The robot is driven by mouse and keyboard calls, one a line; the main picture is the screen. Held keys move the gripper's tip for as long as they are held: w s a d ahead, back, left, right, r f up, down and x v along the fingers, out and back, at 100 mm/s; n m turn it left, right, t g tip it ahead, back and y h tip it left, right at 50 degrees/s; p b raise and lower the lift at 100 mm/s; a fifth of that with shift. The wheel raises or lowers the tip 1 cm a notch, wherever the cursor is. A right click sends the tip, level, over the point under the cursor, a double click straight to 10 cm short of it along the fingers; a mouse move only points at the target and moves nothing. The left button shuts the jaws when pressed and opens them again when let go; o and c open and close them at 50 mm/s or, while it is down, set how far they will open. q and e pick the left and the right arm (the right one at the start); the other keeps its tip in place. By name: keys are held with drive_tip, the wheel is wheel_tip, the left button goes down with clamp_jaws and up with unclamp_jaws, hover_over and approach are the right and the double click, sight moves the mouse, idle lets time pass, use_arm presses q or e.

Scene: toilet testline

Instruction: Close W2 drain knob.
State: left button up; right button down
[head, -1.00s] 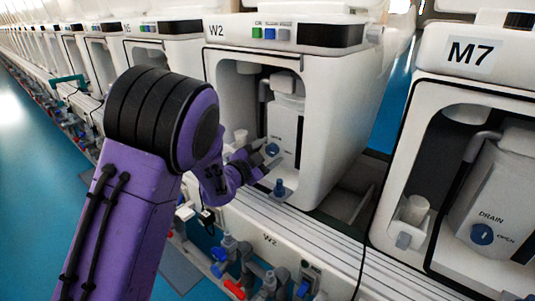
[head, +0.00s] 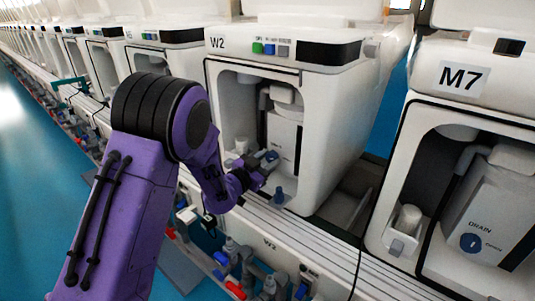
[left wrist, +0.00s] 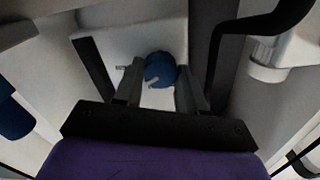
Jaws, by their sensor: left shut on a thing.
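The W2 unit is a white cabinet (head: 335,120) with an open front bay and a grey-white tank (head: 284,130) inside. Its blue round drain knob (head: 271,157) sits on the tank's front, partly hidden by my left gripper (head: 263,164). In the left wrist view the blue knob (left wrist: 160,68) lies between the two dark fingers of my left gripper (left wrist: 160,85), which are shut on it. The knob's lettering there is too small to read for certain. My right gripper is not in view.
A small white cup (head: 241,145) is inside the bay at left. Pipes and valves (head: 240,262) run below.

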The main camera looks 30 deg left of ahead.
use_arm(q)
drive_tip(key=n+p, duration=0.1)
drive_tip(key=n, duration=0.1)
drive_tip(key=n+p, duration=0.1)
drive_tip(key=p, duration=0.1)
drive_tip(key=shift+r+n, duration=0.2)
drive_tip(key=shift+n, duration=0.2)
drive_tip(key=n+p, duration=0.2)
drive_tip(key=n, duration=0.1)
drive_tip(key=shift+a+n+p, duration=0.1)
drive_tip(key=shift+n+p, duration=0.2)
drive_tip(key=shift+p, duration=0.05)
drive_tip(key=n+p, duration=0.2)
drive_tip(key=n, duration=0.1)
drive_tip(key=shift+f, duration=0.15)
drive_tip(key=shift+f+n+p, duration=0.1)
drive_tip(key=shift+n+p, duration=0.4)
drive_tip(key=shift+n, duration=0.5)
drive_tip(key=o, duration=1.1)
